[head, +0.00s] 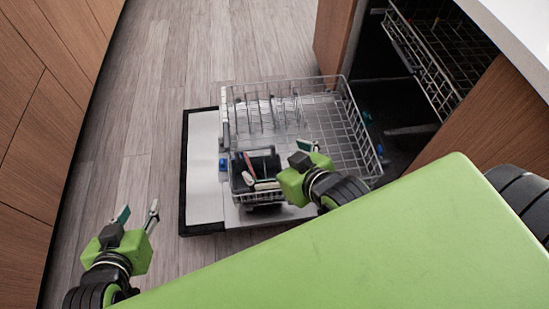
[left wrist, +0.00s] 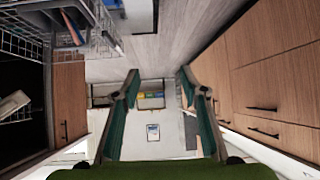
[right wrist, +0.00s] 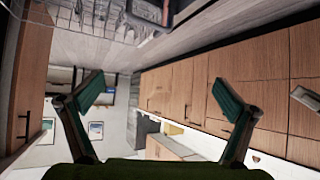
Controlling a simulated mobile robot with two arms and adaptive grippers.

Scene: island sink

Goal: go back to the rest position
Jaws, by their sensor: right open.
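My left gripper (head: 138,211) is open above the wooden floor, left of the dishwasher door. Its two fingers stand apart with nothing between them in the left wrist view (left wrist: 158,82). My right gripper (head: 287,164) is over the pulled-out lower dishwasher rack (head: 330,112), beside the dark cutlery basket (head: 262,163). In the right wrist view (right wrist: 160,88) its fingers are wide apart and empty. My green body hides part of the lower right in the head view.
The dishwasher door (head: 204,165) is folded down below the rack. An upper rack (head: 425,62) shows inside the dark opening. Wooden cabinets (head: 40,100) line the left side. Bare floor (head: 145,110) lies between them and the door.

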